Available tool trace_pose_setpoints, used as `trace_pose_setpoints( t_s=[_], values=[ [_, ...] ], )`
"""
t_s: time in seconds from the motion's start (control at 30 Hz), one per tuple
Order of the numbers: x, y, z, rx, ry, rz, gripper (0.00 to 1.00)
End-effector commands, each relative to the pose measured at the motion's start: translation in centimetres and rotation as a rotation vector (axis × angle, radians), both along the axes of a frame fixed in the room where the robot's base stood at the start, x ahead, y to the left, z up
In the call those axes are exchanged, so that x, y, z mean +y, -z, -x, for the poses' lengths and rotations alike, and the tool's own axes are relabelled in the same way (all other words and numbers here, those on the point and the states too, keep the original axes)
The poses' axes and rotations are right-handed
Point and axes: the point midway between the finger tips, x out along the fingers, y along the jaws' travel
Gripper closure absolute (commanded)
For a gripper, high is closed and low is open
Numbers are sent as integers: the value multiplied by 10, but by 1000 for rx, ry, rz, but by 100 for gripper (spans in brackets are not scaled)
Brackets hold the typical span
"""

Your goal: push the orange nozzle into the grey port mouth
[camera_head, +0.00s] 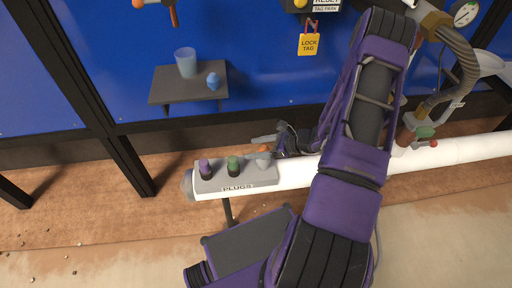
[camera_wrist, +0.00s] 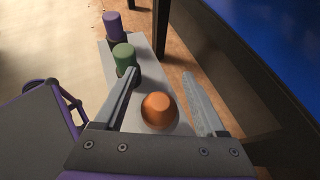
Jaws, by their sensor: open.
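The orange nozzle (camera_wrist: 158,108) is a short rounded plug seen from above in the wrist view, at the near end of a grey block. It sits between the two fingers of my gripper (camera_wrist: 160,80), with a visible gap on each side. In the head view only a bit of orange (camera_head: 263,148) shows by the fingers, just behind a grey rounded piece (camera_head: 263,163) on the block. My gripper (camera_head: 266,143) is open and low over the block's right end. I cannot make out the grey port mouth for certain in either view.
The grey block (camera_head: 237,181), labelled PLUGS, sits on a white pipe (camera_head: 295,177) and also carries a purple plug (camera_head: 206,168) and a green plug (camera_head: 233,166). A ribbed hose (camera_head: 460,65) hangs at the right.

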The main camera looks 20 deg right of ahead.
Motion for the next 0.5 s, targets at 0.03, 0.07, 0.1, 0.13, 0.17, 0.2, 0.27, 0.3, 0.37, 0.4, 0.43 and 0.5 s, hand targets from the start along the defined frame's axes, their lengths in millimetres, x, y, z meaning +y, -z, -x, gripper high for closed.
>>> trace_pose_setpoints(
  t_s=[0.03, 0.07, 0.1, 0.13, 0.17, 0.2, 0.27, 0.3, 0.37, 0.4, 0.43, 0.5],
  values=[
    [-2, -1, 1, 0, 1, 0, 27],
    [-3, -2, 2, 0, 1, 0, 27],
    [-5, -4, 4, -1, 1, 2, 27],
    [-8, -6, 6, 0, 2, 1, 27],
    [-11, -8, 8, 0, 3, 2, 27],
    [-16, -12, 12, 1, 4, 2, 27],
    [-24, -18, 19, 0, 4, 1, 27],
    [-30, -23, 24, 0, 4, 3, 27],
    [-40, -30, 33, 0, 4, 3, 27],
    [-47, -35, 39, 0, 5, 2, 27],
    [-53, -38, 43, -1, 5, 3, 27],
    [-63, -47, 53, 0, 3, 3, 27]
  ],
)
